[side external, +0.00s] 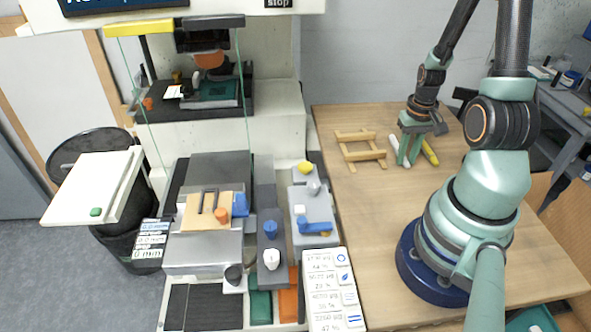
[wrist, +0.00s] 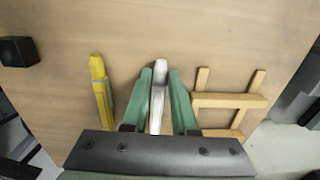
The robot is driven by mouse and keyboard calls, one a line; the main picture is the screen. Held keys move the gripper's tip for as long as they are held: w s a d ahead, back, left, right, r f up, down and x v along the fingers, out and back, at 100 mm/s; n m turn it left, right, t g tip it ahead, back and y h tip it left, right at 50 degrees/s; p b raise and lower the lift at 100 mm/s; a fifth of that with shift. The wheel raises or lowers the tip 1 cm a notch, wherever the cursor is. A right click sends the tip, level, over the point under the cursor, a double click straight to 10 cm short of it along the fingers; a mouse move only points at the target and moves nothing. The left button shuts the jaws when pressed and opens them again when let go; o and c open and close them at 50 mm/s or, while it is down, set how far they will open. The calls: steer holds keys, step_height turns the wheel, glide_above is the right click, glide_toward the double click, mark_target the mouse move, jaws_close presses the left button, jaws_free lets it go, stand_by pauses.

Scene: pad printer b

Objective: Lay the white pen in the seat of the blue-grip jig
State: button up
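The white pen (wrist: 158,98) lies on the wooden table between the two fingers of my gripper (wrist: 160,76) in the wrist view. Its far end reaches slightly past the fingertips. The fingers are very close to its sides; whether both press on it is unclear. In the side view, my gripper (side external: 408,160) is down at the table, with the white pen (side external: 394,141) partly hidden by the fingers. A grey jig (side external: 314,206) with a blue grip (side external: 313,225) stands at the right of the printer. Its seat is too small to make out clearly.
A yellow pen (wrist: 101,92) lies left of my gripper in the wrist view; it also shows in the side view (side external: 430,152). A wooden rack (wrist: 230,100) is on the other side. A tan jig (side external: 196,208) with an orange knob sits on the printer. The table's front left is clear.

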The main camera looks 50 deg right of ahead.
jaws_close()
steer(key=shift+r, duration=0.15)
steer(key=shift+r, duration=1.8)
